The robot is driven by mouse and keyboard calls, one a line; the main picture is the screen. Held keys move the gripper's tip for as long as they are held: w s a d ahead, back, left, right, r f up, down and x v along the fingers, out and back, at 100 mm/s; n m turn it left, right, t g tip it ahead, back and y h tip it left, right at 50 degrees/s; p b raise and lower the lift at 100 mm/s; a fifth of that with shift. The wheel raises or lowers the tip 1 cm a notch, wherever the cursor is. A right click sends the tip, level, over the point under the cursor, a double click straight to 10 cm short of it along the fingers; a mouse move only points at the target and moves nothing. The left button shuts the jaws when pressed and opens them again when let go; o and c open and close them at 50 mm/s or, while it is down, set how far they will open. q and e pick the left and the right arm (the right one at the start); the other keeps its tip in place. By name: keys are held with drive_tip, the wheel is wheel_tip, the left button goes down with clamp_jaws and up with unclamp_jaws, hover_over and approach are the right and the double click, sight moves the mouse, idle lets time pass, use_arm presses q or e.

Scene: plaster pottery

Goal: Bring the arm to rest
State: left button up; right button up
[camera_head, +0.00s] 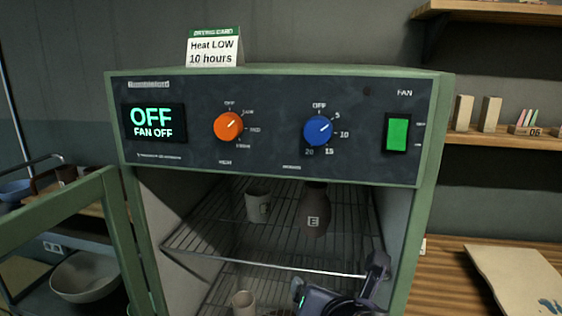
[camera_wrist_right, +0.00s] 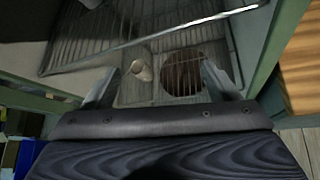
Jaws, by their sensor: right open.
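My right gripper (camera_head: 340,282) is at the open front of the green drying cabinet (camera_head: 428,180), low and right of centre. In the right wrist view the gripper (camera_wrist_right: 158,82) is open, with nothing between its fingers. Beyond the fingers lie a wire rack, a pale cup (camera_wrist_right: 140,70) and a brown round piece (camera_wrist_right: 184,72) on the lower level. My left gripper is not in view.
The cabinet door (camera_head: 65,215) stands open at the left. A grey cup (camera_head: 257,206) and a dark vase marked E (camera_head: 314,212) stand on the upper rack (camera_head: 215,242). The display (camera_head: 153,122) reads OFF, FAN OFF. A wooden table (camera_head: 450,270) is at the right.

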drive_tip(key=s+d+f+m+g+h, duration=0.1)
drive_tip(key=s+d+f+m+g, duration=0.1)
drive_tip(key=d+f+m, duration=0.3)
drive_tip(key=s+d+f+m+g, duration=0.2)
drive_tip(key=s+d+m, duration=0.1)
drive_tip(key=d+m, duration=0.45)
drive_tip(key=s+f+m+g+y, duration=0.1)
drive_tip(key=s+m, duration=0.4)
drive_tip(key=m, duration=0.5)
drive_tip(key=s+f+m+g+y, duration=0.1)
drive_tip(key=s+f+m+y, duration=0.2)
drive_tip(key=s+m, duration=0.3)
drive_tip(key=f+m, duration=0.1)
drive_tip(key=m, duration=0.4)
drive_tip(key=shift+d+f, duration=0.35)
drive_tip(key=shift+f, duration=0.05)
